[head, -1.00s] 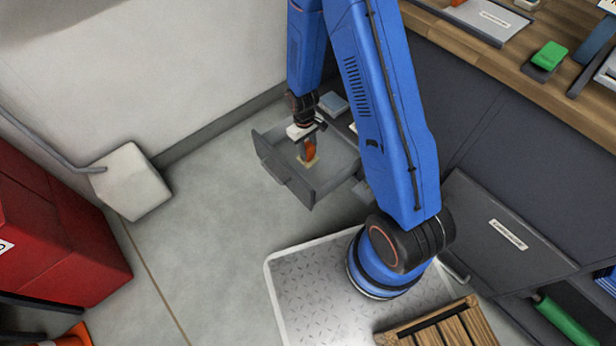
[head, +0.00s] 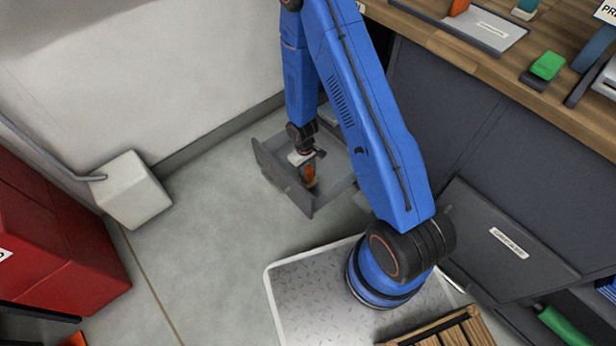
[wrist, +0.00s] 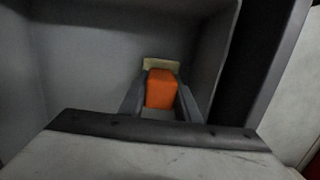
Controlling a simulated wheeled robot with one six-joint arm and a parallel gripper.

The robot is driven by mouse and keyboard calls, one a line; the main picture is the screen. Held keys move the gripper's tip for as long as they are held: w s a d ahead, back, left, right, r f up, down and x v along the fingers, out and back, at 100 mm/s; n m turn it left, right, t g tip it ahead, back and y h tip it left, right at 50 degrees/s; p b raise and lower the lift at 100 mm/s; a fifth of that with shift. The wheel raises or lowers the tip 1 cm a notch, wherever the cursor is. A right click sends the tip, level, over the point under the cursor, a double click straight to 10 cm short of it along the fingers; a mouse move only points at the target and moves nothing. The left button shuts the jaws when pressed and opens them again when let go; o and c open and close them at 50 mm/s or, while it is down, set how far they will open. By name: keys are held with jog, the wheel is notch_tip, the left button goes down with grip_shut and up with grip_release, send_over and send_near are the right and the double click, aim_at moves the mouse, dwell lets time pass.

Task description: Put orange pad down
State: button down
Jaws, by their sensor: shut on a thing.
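The orange pad (head: 310,174) is a small block held inside an open grey drawer (head: 325,190). My gripper (head: 308,168) reaches down into the drawer from above. In the wrist view, its dark fingers (wrist: 160,100) stand on either side of the orange pad (wrist: 160,88) and are shut on it. A beige piece (wrist: 161,64) shows just past the pad's far end; I cannot tell whether it is joined to the pad. The drawer floor (wrist: 90,75) to the left is bare. Whether the pad touches the floor is unclear.
The drawer's walls stand close around my gripper. A wooden bench (head: 560,103) at right carries a green block (head: 547,66) and a grey tray (head: 487,30). A white box (head: 132,190) and red cabinet (head: 55,240) stand left. Floor between is clear.

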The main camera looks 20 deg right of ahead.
jog(key=shift+f, duration=1)
jog(key=shift+f, duration=0.1)
jog(key=c, duration=1.3)
grip_release()
jog(key=shift+c, duration=0.2)
